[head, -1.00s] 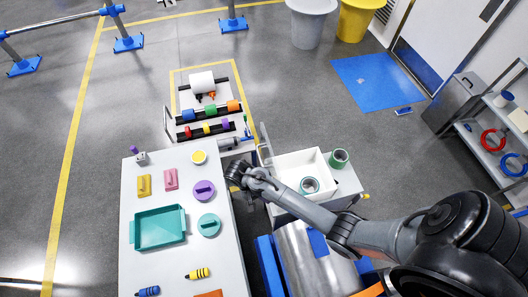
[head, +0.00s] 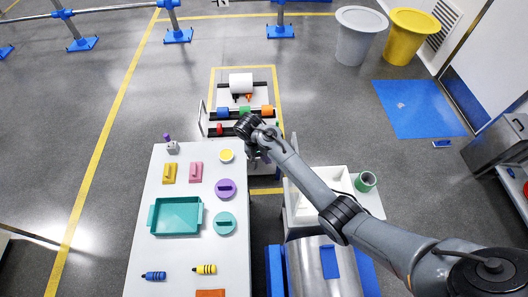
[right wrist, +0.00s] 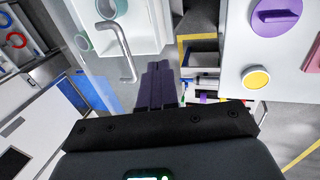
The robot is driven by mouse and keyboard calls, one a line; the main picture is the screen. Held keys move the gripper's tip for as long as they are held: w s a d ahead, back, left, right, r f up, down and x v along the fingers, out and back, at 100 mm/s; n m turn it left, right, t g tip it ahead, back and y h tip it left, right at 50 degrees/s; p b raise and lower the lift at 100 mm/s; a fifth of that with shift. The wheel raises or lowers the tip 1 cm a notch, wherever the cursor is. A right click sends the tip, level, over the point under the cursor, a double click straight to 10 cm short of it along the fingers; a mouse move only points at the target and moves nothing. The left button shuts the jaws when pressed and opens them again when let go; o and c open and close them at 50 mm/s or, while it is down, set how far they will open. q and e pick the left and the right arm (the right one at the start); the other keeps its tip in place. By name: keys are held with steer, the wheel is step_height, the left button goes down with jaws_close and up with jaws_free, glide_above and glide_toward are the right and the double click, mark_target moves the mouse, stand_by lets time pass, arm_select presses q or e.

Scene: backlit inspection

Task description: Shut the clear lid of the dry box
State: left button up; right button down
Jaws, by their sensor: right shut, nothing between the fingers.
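The white open-topped box (head: 331,174), which I take for the dry box, stands on a low stand right of the long table. My right arm hides much of it in the head view. In the right wrist view the box (right wrist: 150,28) shows a roll inside and a bent grey bar (right wrist: 126,50) in front of it. A faint see-through pane seems to lie near the bar; I cannot make out the lid's outline. My right gripper (head: 246,125) is shut and empty, beyond the box by the roll rack. Its dark fingers (right wrist: 157,86) appear apart from the bar. The left gripper is out of view.
The long white table (head: 160,250) holds a teal tray (head: 176,216), coloured lids and markers. A rack with a white roll (head: 240,83) and coloured rolls stands beyond.

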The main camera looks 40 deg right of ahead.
steer(key=s+d+f+p, duration=0.2)
steer(key=d+f, duration=0.2)
steer(key=shift+s, duration=0.35)
steer(key=shift+d, duration=0.1)
steer(key=shift+f, duration=0.1)
